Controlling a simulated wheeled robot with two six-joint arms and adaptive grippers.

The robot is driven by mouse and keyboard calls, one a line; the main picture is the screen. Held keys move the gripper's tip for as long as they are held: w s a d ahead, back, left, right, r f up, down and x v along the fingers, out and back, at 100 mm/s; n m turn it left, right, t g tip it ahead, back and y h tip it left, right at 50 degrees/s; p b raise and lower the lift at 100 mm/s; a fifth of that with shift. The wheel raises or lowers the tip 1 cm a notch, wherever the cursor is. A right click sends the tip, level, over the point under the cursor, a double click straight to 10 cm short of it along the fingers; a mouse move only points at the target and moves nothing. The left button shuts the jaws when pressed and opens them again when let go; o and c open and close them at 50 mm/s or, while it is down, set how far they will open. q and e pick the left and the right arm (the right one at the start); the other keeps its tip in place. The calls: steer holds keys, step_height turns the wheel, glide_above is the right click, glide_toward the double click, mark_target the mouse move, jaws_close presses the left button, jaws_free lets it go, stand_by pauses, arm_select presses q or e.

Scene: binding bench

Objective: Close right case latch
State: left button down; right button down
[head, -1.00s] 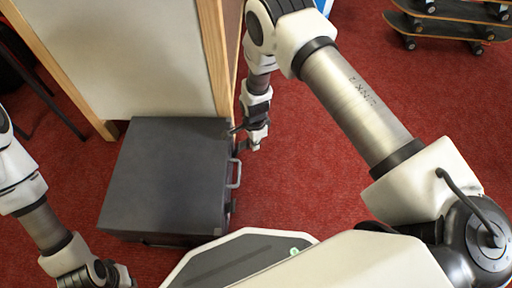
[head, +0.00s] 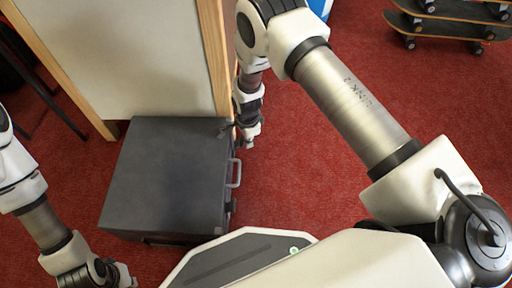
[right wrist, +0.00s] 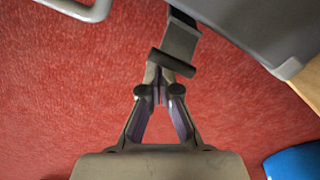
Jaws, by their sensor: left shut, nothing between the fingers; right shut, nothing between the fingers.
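The dark grey case (head: 165,180) lies on the red carpet, its lid down. A handle (head: 237,173) is on its right side and also shows in the right wrist view (right wrist: 88,8). A dark latch (right wrist: 183,32) sticks out from the case edge, ending in a crosswise piece. My right gripper (head: 249,142) is shut and empty beside the far end of the case's handle side. In the right wrist view its fingertips (right wrist: 158,85) overlap the latch's end; I cannot tell if they touch. My left gripper (head: 124,277) is shut and empty near the bottom left, apart from the case.
A white board with a wooden frame (head: 213,60) stands right behind the case. Skateboards (head: 450,22) are stacked at the far right. A blue object (right wrist: 292,163) shows at the lower right of the right wrist view. The carpet right of the case is clear.

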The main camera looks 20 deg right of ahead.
steer(key=shift+w+a, duration=0.15)
steer(key=shift+a, duration=0.1)
steer(key=s+d+r+p, duration=0.1)
steer(key=d+r+p, duration=0.2)
steer(key=r+p, duration=0.4)
steer(key=shift+s+r+p, duration=0.3)
steer(key=shift+r+p, duration=0.05)
steer(key=shift+r, duration=0.25)
stand_by(0.7)
steer(key=shift+d, duration=0.1)
